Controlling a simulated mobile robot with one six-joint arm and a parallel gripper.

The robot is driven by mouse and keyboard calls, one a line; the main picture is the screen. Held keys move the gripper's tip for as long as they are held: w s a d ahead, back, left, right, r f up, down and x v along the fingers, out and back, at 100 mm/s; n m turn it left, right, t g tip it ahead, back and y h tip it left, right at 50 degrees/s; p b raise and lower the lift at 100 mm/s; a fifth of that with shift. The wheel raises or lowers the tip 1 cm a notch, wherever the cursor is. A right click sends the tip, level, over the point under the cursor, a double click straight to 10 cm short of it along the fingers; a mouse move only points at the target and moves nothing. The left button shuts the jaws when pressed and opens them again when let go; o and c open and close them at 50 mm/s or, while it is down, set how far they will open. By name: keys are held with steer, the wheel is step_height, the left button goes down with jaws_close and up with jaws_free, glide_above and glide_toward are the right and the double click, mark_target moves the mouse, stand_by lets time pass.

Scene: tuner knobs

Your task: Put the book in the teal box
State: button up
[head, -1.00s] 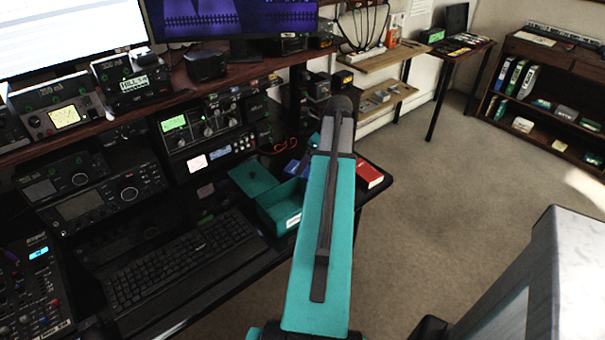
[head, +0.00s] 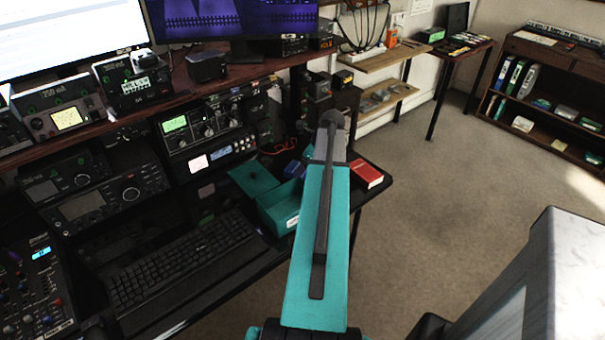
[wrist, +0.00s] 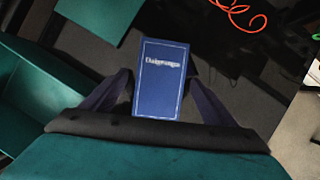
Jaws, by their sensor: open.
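A blue book (wrist: 161,88) with white lettering lies on the dark desk in the wrist view. My gripper (wrist: 158,76) is open, with one finger on each side of the book; I cannot tell whether they touch it. The open teal box (wrist: 45,100) is to the left of the book in the wrist view. In the head view the teal box (head: 277,207) stands on the desk, partly hidden by my arm, and a bit of the blue book (head: 293,168) shows behind it. My gripper is hidden behind my arm there.
A teal lid (head: 252,180) stands beside the box; a teal panel (wrist: 100,15) shows near the book's top left. A red book (head: 367,174) lies at the desk's right edge. A keyboard (head: 185,260) and radios stand left. Red cable (wrist: 240,14) lies behind the book.

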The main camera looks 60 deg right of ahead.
steer(key=shift+c, duration=0.5)
steer(key=c, duration=1.2)
steer(key=shift+c, duration=0.2)
steer(key=shift+r, duration=0.1)
step_height(320, 180, up, 10)
steer(key=b, duration=0.1)
